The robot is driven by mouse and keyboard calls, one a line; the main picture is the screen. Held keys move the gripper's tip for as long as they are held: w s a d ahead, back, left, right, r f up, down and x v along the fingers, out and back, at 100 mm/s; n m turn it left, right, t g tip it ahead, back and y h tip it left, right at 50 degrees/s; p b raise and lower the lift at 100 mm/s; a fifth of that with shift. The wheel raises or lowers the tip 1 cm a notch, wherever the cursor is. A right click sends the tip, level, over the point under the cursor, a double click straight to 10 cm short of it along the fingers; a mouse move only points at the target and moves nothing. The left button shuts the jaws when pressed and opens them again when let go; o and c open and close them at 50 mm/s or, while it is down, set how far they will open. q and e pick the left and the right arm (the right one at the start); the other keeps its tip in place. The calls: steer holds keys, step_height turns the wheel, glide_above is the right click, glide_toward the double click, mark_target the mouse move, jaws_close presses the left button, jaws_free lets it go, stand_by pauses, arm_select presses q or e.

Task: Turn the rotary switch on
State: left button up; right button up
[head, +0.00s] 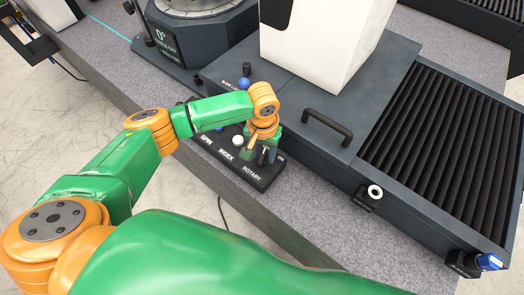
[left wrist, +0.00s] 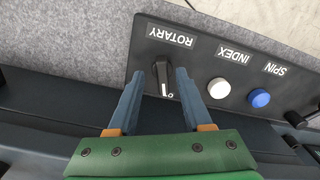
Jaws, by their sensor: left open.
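The rotary switch is a black knob with a light pointer line. In the left wrist view the knob (left wrist: 162,75) stands on a dark control panel (left wrist: 205,50) beside the word ROTARY, its line pointing down, away from that word. My left gripper (left wrist: 160,78) is open, with one blue-grey finger on each side of the knob and small gaps visible. In the head view my left gripper (head: 266,155) is over the ROTARY end of the panel (head: 215,160), and its fingers partly hide the knob. My right gripper is not in view.
Beside the knob are a white INDEX button (left wrist: 219,88) and a blue SPIN button (left wrist: 260,98). A dark machine with a black handle (head: 328,127) and ribbed cover (head: 440,150) stands right of the panel. A white column (head: 322,40) rises behind. Granite (head: 225,190) borders the panel.

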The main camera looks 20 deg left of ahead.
arm_select(q)
steer(key=shift+w+a+f, duration=0.1)
steer(key=shift+f, duration=0.55)
steer(key=shift+w+a+f, duration=0.15)
steer(key=shift+f, duration=0.15)
steer(key=shift+r, duration=0.1)
steer(key=c, duration=0.6)
jaws_close()
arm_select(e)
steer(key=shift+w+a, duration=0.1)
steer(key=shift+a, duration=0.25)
